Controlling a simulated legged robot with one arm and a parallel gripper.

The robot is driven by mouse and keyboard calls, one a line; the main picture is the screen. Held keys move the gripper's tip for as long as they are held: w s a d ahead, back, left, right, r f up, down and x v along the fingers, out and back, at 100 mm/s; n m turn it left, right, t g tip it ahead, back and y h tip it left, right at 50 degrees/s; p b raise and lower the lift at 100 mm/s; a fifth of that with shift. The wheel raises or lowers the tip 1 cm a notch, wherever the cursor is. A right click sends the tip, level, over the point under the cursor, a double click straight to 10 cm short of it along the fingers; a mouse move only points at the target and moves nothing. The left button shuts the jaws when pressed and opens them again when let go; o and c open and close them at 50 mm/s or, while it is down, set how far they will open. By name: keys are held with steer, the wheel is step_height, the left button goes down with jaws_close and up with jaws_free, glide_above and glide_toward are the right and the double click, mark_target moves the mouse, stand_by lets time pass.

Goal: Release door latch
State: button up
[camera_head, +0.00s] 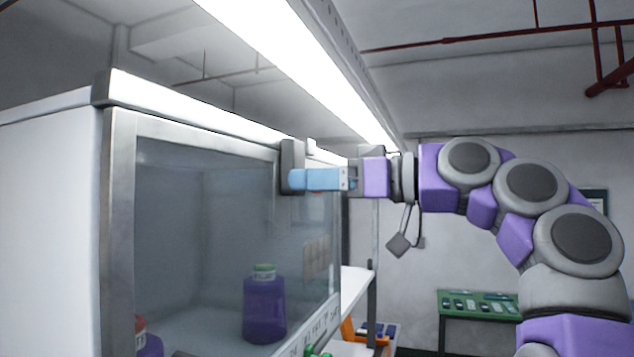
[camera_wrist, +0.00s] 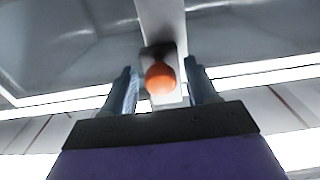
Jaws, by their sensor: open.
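The cabinet door (camera_head: 200,215) is a clear pane in a grey metal frame and looks shut. A dark grey latch block (camera_head: 291,155) sits at the top of its frame. My gripper (camera_head: 300,180) is at this block, its light blue fingers pointing left. In the wrist view an orange round knob (camera_wrist: 160,79) on a grey bar (camera_wrist: 163,25) lies between the two fingers of my gripper (camera_wrist: 161,72). The fingers are open, with a visible gap on both sides of the knob. Whether a fingertip touches the block cannot be told.
A purple bottle with a green cap (camera_head: 264,308) stands behind the pane, and another purple container (camera_head: 149,345) shows at lower left. A bright light bar (camera_head: 290,60) runs above the cabinet. A green table (camera_head: 478,303) stands at the back right.

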steer(key=shift+c, duration=0.3)
jaws_close()
stand_by(0.4)
